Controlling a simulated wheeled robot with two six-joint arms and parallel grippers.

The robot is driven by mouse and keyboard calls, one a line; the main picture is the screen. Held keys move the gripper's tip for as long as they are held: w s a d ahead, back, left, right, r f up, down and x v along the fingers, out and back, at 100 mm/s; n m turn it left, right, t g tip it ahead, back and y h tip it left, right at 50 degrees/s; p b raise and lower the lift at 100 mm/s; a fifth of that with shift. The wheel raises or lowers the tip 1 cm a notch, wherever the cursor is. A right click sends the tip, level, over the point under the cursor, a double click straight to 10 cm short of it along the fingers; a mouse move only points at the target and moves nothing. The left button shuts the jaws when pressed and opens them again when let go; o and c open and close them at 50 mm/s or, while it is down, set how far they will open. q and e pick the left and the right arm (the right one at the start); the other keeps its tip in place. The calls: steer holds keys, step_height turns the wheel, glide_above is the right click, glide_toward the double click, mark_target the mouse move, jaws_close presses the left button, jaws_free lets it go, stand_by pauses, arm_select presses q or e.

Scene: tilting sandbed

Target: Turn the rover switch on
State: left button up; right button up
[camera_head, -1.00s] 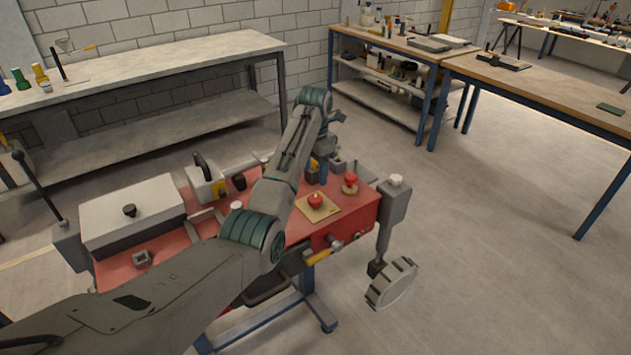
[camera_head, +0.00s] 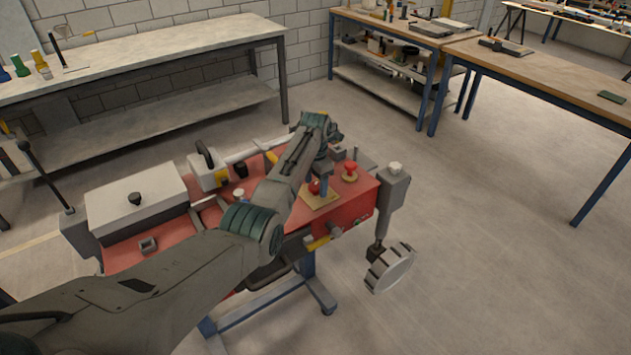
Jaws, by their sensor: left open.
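A red unit (camera_head: 356,208) stands on blue legs in the middle of the view. Near its right end, a red knob (camera_head: 314,188) sits on a tan square plate (camera_head: 321,201). A second red knob (camera_head: 350,167) stands on a small round tan base just behind and to the right. I cannot tell which part is the rover switch. My left gripper (camera_head: 321,178) points down, open, over the tan plate, right beside or above the first knob and partly covering it. Contact cannot be made out, and the fingertips are small and dark. My right gripper is not in view.
A white box (camera_head: 137,205) with a black knob covers the unit's left part. A grey post (camera_head: 393,188) and a round grey wheel (camera_head: 390,270) are at its right end. Workbenches (camera_head: 150,62) stand behind. The floor to the right is clear.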

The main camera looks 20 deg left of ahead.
arm_select(q)
steer(key=shift+c, duration=0.2)
steer(key=c, duration=0.9)
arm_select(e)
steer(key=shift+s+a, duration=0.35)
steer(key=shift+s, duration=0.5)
